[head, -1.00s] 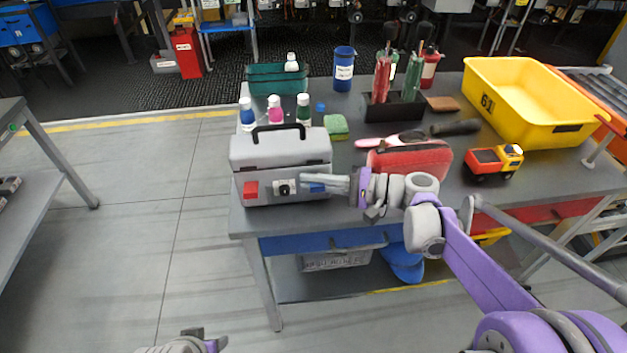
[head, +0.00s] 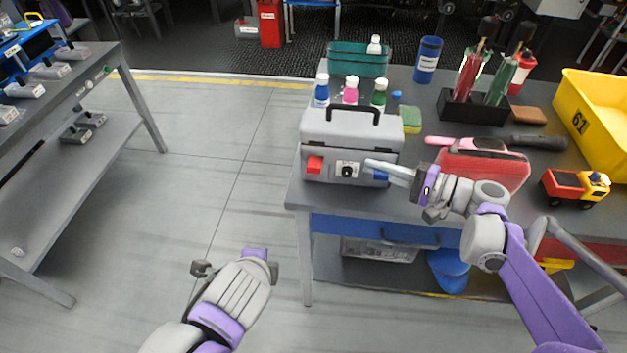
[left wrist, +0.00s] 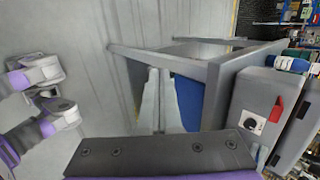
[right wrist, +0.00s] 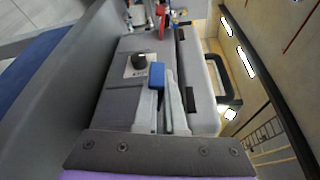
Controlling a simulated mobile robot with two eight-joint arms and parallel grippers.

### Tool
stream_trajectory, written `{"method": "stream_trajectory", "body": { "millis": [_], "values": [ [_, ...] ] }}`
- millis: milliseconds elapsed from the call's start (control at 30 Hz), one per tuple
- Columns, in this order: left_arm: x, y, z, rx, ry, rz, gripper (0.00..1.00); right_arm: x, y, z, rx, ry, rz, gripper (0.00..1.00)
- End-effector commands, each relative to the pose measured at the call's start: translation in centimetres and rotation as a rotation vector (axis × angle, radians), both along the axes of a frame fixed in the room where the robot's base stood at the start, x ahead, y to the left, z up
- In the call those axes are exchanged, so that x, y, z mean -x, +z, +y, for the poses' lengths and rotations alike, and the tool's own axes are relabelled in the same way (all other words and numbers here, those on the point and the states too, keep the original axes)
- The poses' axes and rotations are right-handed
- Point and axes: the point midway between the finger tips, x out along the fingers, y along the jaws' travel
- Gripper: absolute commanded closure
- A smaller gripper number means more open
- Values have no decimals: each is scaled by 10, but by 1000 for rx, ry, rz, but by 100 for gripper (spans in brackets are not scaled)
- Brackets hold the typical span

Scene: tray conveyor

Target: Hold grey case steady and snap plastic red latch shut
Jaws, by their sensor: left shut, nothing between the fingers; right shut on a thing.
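The grey case (head: 352,130) stands upright near the table's front left corner, lid down and black handle up. Its red latch (head: 314,165) is on the left of the front face and sticks out from it in the left wrist view (left wrist: 277,108). A blue latch (head: 381,174) is on the right of that face, with a black dial between. My right gripper (head: 368,165) is shut on the blue latch, whose blue end shows at the fingertips in the right wrist view (right wrist: 157,76). My left gripper (left wrist: 156,98) is shut and empty, low and left of the table, apart from the case.
Small bottles (head: 350,91) and a teal bin (head: 357,62) stand behind the case. A green sponge (head: 411,119), a red pouch (head: 482,168) and a toy truck (head: 574,187) lie to its right. Floor left of the table is free.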

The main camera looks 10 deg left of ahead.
Motion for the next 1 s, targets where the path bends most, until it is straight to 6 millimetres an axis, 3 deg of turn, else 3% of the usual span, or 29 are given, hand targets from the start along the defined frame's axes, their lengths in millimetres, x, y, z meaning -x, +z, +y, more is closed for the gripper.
{"method": "stream_trajectory", "body": {
  "millis": [300, 500, 700, 1000],
  "values": [
    [-36, 62, -46, -643, -759, -98, 100, 0, 1, 0, -3, 0, -1, 100],
    [-47, 90, -70, -954, -1054, -146, 100, 0, 1, 0, -3, 0, -1, 100],
    [-50, 101, -79, -1084, -1164, -164, 100, 0, 1, 0, -3, 0, -1, 100],
    [-50, 101, -80, -1093, -1171, -164, 100, 0, 1, 0, -3, 0, -1, 100]
  ]
}}
